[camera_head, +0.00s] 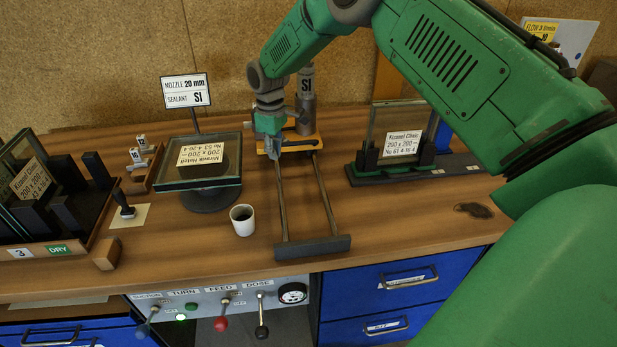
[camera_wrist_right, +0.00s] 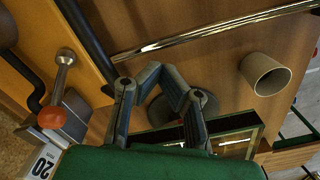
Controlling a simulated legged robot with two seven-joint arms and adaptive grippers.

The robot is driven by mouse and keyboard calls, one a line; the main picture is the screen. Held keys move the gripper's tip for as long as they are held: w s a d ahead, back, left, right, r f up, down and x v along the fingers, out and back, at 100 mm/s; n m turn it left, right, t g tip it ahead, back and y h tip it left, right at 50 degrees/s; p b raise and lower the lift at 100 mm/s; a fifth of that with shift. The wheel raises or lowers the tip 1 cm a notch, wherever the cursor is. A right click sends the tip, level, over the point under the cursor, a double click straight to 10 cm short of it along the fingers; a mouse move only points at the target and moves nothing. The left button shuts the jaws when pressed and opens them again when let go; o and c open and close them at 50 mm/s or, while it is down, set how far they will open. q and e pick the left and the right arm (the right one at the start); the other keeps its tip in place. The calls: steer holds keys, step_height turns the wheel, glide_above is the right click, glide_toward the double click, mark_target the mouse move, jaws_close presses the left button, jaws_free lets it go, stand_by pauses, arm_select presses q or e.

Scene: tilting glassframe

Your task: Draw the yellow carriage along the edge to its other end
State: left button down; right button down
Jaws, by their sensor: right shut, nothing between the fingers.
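The yellow carriage (camera_head: 312,140) sits at the far end of two metal rails (camera_head: 324,195), which run to a dark end bar (camera_head: 312,247) at the table's front edge. A grey bottle marked SI (camera_head: 306,100) stands on it. My left gripper is not in view.
A glass pane on a round turntable (camera_head: 208,197) stands left of the rails. A white cup (camera_head: 242,222) stands close to the left rail. A glass pane in a dark holder (camera_head: 362,172) stands to the right. Levers (camera_head: 221,324) show below the front edge.

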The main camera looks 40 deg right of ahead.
step_height(320, 180, up, 6)
steer(key=p, duration=0.3)
steer(key=shift+f+p, duration=0.1)
steer(key=shift+p, duration=0.3)
